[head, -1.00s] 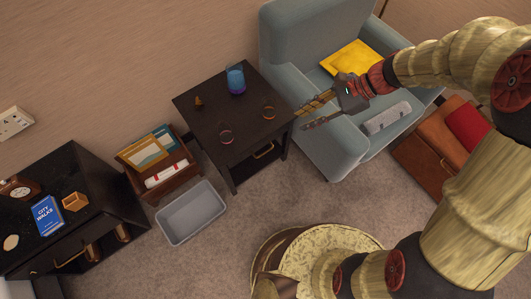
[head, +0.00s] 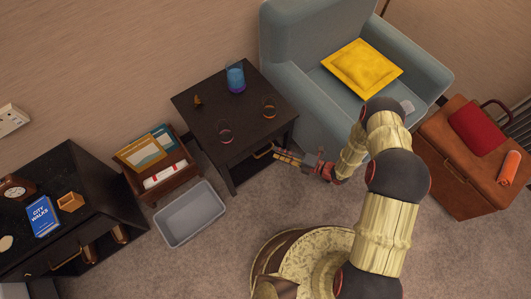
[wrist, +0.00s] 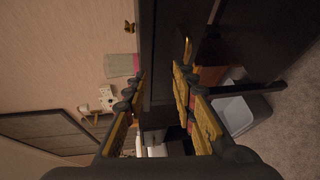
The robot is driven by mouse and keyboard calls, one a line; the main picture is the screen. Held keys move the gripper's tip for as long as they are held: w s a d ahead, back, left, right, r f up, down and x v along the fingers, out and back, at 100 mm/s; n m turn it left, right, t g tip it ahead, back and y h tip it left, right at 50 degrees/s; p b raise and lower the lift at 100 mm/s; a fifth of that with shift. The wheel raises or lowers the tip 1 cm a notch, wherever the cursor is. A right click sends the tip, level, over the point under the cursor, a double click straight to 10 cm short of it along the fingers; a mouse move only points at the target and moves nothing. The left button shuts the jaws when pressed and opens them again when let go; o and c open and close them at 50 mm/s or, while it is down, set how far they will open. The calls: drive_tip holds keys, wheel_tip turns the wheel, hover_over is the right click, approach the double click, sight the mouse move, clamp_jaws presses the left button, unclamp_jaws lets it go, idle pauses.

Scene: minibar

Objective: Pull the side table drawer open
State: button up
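The dark side table (head: 215,105) stands in the middle of the head view, with its drawer front facing the open floor. The drawer looks shut. Its brass handle (head: 263,151) is on that front, and it also shows in the wrist view (wrist: 187,50) just beyond the right finger. My gripper (head: 277,156) is just in front of the handle, low over the carpet beside the table. In the wrist view my gripper (wrist: 160,78) has its fingers apart with nothing between them. Whether a finger touches the handle cannot be told.
The blue armchair (head: 320,125) is close on the right. A grey bin (head: 190,213) and a magazine box (head: 178,182) are on the left. An orange-brown case (head: 450,165) lies right. Carpet in front is free.

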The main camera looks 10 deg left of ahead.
sight(266, 152)
drive_tip(key=a+f, duration=0.1)
drive_tip(key=a, duration=0.1)
drive_tip(key=a+f+m+b, duration=0.1)
drive_tip(key=a+f, duration=0.1)
drive_tip(key=w+a+f+m+t+b, duration=0.1)
drive_tip(key=a+f, duration=0.1)
drive_tip(key=a, duration=0.1)
drive_tip(key=shift+f, duration=0.15)
drive_tip(key=shift+d, duration=0.1)
drive_tip(key=c, duration=0.4)
clamp_jaws()
idle(0.6)
